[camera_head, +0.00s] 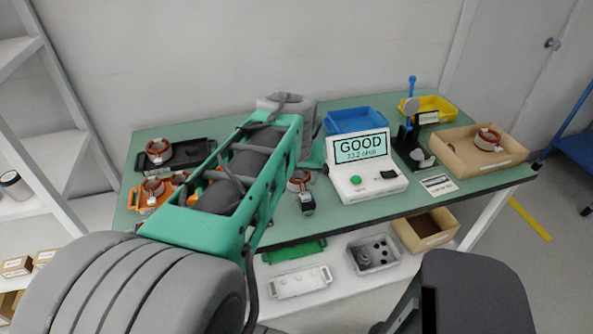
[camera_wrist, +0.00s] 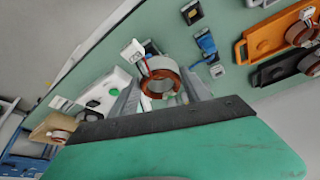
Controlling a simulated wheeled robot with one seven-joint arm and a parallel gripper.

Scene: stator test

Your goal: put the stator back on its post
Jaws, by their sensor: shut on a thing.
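The stator (camera_wrist: 158,77), a ring with copper windings and a white connector on red wires, sits between the two grey fingers of my gripper (camera_wrist: 160,84) in the wrist view. The gripper is shut on it. In the head view the stator (camera_head: 298,181) shows in front of the bench's middle, left of the tester, while my arm hides most of the gripper. I cannot make out a post clearly.
The white tester (camera_head: 366,187) reads "GOOD". A blue bin (camera_head: 355,120), a yellow bin (camera_head: 432,104) and a cardboard box (camera_head: 463,158) with a stator in it stand at the back and right. A small dark block (camera_head: 308,203) is near the front edge.

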